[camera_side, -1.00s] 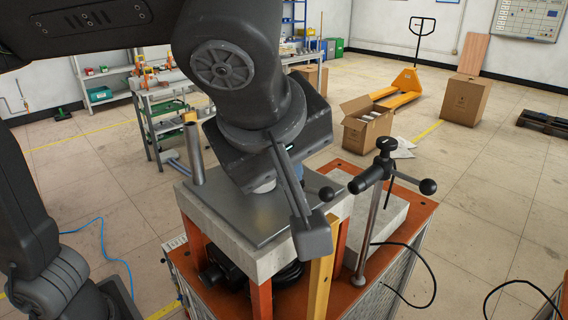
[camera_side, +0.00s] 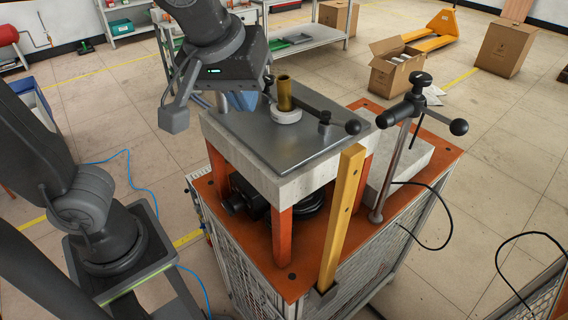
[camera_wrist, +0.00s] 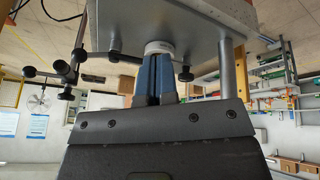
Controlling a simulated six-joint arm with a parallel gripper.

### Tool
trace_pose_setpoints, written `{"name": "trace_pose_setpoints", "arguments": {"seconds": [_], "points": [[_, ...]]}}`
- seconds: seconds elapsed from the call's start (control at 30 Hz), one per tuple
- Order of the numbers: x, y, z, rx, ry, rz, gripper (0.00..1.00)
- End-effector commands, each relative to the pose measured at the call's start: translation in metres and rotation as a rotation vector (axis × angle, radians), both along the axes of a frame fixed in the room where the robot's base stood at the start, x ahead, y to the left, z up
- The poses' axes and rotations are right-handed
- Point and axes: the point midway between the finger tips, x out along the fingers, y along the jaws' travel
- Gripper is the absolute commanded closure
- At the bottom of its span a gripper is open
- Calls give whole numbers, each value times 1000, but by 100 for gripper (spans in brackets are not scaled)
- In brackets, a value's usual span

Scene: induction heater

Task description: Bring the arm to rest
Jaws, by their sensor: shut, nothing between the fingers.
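My gripper is on the end of the arm, left of and behind the heater's metal plate (camera_side: 270,140) in the side view. Its blue fingers show in the wrist view (camera_wrist: 156,62), shut together with nothing between them. In the side view the fingers are mostly hidden behind the dark gripper body and bracket. A brass-coloured tube (camera_side: 284,93) stands upright in a white ring (camera_side: 287,117) on the plate, apart from the gripper body. In the wrist view the white ring (camera_wrist: 158,47) appears just beyond the fingertips; I cannot tell the gap.
A black-knobbed clamp post (camera_side: 393,165) stands right of the plate on the orange bench top (camera_side: 440,165). A short-handled knob (camera_side: 352,127) sticks out over the plate's right. A yellow upright (camera_side: 342,215) stands in front. Boxes and a pallet truck are far back on the floor.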

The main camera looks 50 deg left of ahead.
Motion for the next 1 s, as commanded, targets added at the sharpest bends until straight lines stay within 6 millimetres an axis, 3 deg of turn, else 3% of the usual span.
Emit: {"name": "trace_pose_setpoints", "arguments": {"seconds": [0.03, 0.2, 0.4, 0.6, 1.0], "points": [[-6, 15, -8, 6, 8, -54, 100], [-25, 47, -36, 46, 10, -292, 100], [-43, 70, -64, 109, -28, -495, 100], [-49, 77, -77, 151, -50, -582, 100], [-49, 77, -77, 151, -51, -585, 100]]}}
